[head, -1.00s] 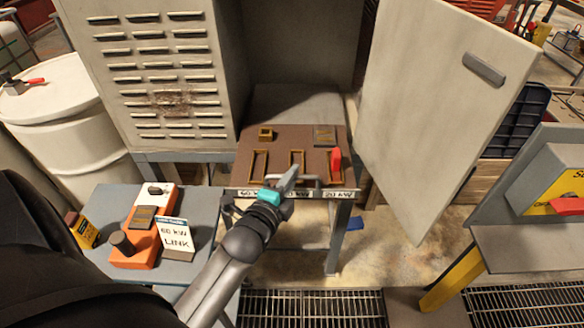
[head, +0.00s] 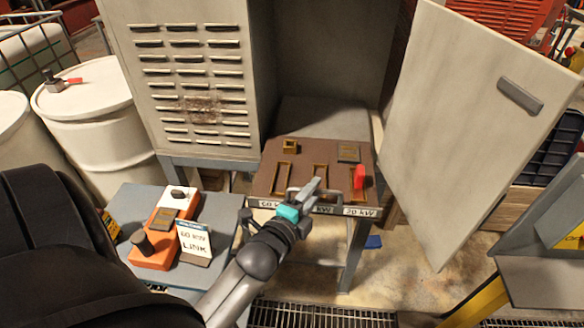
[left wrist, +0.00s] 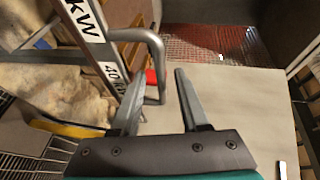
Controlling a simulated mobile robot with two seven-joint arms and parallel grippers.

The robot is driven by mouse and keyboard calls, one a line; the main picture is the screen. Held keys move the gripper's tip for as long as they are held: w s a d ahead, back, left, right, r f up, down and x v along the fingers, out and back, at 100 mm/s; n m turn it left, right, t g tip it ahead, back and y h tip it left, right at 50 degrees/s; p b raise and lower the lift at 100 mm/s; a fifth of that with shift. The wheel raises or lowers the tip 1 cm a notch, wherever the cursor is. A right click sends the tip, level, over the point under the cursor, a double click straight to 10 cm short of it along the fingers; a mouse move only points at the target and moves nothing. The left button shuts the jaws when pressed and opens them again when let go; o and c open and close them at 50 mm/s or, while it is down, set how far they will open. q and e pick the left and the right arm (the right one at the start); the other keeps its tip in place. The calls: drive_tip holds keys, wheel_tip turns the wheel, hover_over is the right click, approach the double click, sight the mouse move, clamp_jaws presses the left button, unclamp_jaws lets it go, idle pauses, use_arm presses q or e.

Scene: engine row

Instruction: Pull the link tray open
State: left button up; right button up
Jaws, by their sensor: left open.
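The link tray (head: 320,151) is a brown panel at the front of the open cabinet, with several brass-edged slots and a strip of kW labels along its front edge. A red piece (head: 360,177) stands at its right slot. A grey bent-bar handle (left wrist: 159,62) sticks out from the labelled front. My left gripper (head: 315,188) is at this handle, fingers open. In the left wrist view the handle's bar shows between the spread fingers (left wrist: 158,90), closer to the left one; I cannot tell whether they touch. My right gripper is not in view.
The cabinet door (head: 450,110) stands open on the right. White drums (head: 95,125) stand at far left. A floor grating (head: 320,315) lies below.

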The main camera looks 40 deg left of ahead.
use_arm(q)
drive_tip(key=b+v, duration=0.1)
drive_tip(key=v, duration=1.3)
drive_tip(key=shift+s, duration=0.1)
drive_tip(key=s+d+f+n+g+h+b, duration=0.1)
drive_tip(key=s+d+f+n+g+b, duration=0.15)
drive_tip(key=f, duration=1.05)
drive_tip(key=s+d+f+n+g+h+b, duration=0.1)
drive_tip(key=s+d+f+n+g+b, duration=0.2)
drive_tip(key=f, duration=1.1)
drive_tip(key=s+d+f+n+g+h+b, duration=0.15)
drive_tip(key=f+b, duration=0.25)
drive_tip(key=f, duration=0.9)
drive_tip(key=s+a+f+n+g+b, duration=0.2)
drive_tip(key=s+f+n+g+b, duration=0.3)
drive_tip(key=s+f, duration=1.2)
wheel_tip(320, 180, down, 4)
drive_tip(key=g+y+b, duration=0.1)
drive_tip(key=g+b, duration=0.1)
drive_tip(key=shift+n+g, duration=0.4)
